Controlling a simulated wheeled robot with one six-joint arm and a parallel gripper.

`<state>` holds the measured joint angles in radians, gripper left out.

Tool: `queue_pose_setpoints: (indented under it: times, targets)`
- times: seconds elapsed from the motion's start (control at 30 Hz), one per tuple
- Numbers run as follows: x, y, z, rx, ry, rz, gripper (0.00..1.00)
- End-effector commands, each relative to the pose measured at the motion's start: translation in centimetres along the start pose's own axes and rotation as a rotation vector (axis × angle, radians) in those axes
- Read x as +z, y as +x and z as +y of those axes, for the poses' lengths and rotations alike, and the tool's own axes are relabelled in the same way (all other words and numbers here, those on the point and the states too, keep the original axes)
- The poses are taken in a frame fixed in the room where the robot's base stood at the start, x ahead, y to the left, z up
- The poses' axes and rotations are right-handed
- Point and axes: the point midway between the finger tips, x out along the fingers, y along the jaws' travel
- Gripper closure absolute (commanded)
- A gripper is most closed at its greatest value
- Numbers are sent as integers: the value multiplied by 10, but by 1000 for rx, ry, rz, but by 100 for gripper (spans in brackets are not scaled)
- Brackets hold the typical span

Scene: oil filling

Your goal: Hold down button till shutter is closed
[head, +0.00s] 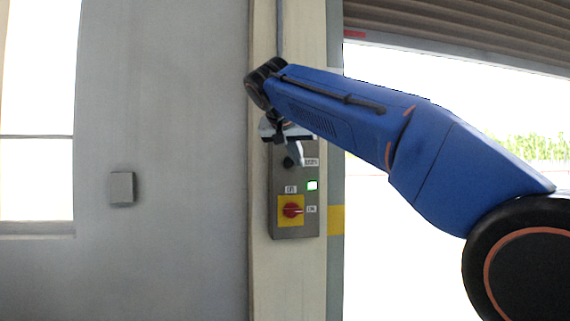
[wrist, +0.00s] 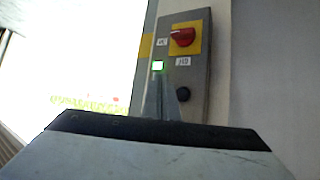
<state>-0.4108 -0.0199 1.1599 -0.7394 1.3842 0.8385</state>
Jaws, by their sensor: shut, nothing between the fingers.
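A grey control box (head: 281,226) is mounted on the pillar in the head view. It has a black button (head: 289,162) on its upper part, a lit green lamp (head: 312,185) and a red rotary switch (head: 291,210) on a yellow plate. The box appears inverted in the wrist view, with the black button (wrist: 183,94) right of my fingers. My gripper (head: 298,158) is shut and empty, in front of the upper box; contact with it cannot be told. My wrist hides the box's top. The brown slatted shutter (head: 470,30) is partly lowered, with a bright opening below it.
A small grey wall box (head: 121,188) is on the wall at left. A bright window (head: 38,100) is at the far left. The pillar (head: 260,200) borders the doorway. My blue arm crosses the doorway from the right.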

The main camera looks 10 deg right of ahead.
Motion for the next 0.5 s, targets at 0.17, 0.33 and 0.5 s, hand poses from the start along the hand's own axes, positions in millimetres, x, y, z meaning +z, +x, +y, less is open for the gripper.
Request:
queue_pose_setpoints:
  times: [0.17, 0.33, 0.5]
  targets:
    - [0, 0, 0, 0, 0, 0, 100]
    - [-2, 5, -3, 1, -1, -1, 100]
    - [-11, 16, -11, 1, 0, -1, 100]
